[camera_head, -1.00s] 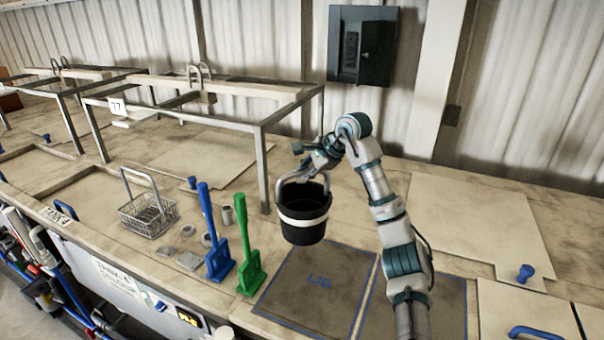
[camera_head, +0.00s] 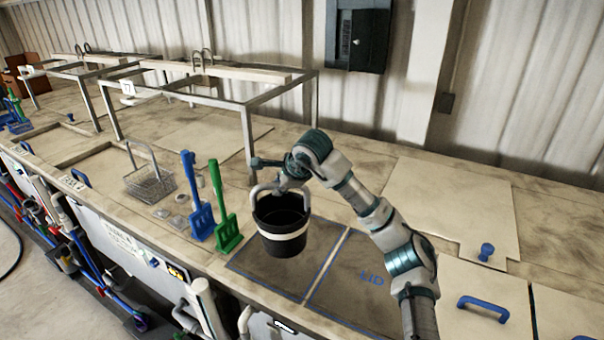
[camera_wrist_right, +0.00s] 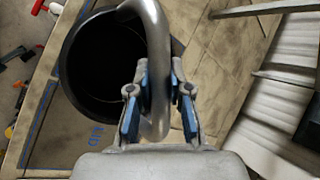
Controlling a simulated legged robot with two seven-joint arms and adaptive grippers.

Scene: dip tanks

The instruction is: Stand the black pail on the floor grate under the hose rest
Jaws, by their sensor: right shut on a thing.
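The black pail (camera_head: 281,222) with a pale band and a grey handle hangs upright over the lid area of the counter. My right gripper (camera_head: 283,183) is shut on the pail's handle. In the right wrist view the gripper (camera_wrist_right: 157,100) has the thick metal handle between its blue pads, with the dark open mouth of the pail (camera_wrist_right: 92,70) beyond; the pail looks empty, though its inside is very dark. My left gripper is not in view. I cannot pick out the floor grate or the hose rest with certainty.
A metal frame (camera_head: 247,120) rises behind. Pipes (camera_head: 70,250) line the counter's front, and the floor (camera_head: 45,300) shows at lower left.

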